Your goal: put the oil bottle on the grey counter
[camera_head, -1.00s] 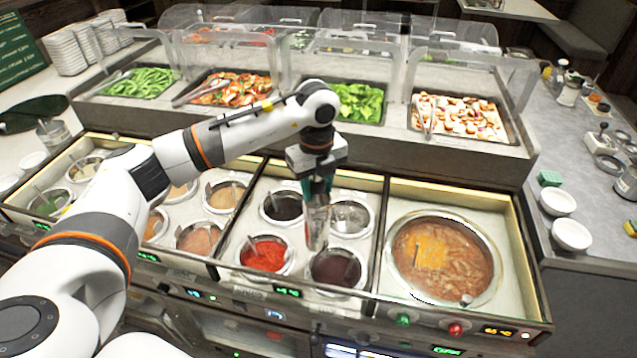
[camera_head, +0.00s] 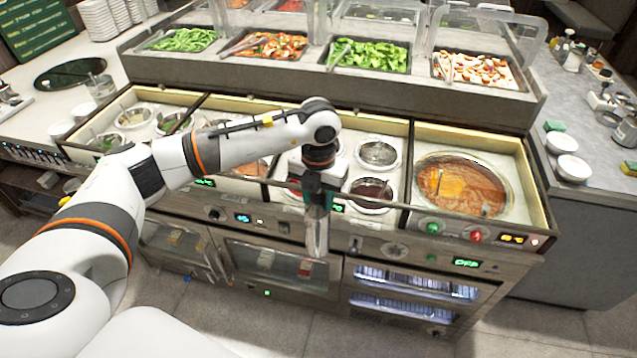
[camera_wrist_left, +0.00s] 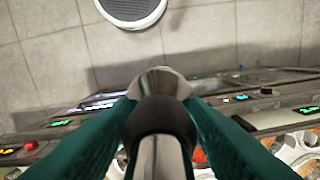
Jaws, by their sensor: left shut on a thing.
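In the left wrist view the bottle (camera_wrist_left: 160,125), with a dark, rounded part, sits between the teal fingers of the left gripper (camera_wrist_left: 160,110). The grey counter (camera_head: 612,172) is at the right, beyond the well unit. My right gripper is not in view.
The sauce-well unit (camera_head: 398,222) holds several round wells and a large soup pot (camera_head: 461,187). Bottles (camera_head: 573,60) stand farther back. Open floor lies in front.

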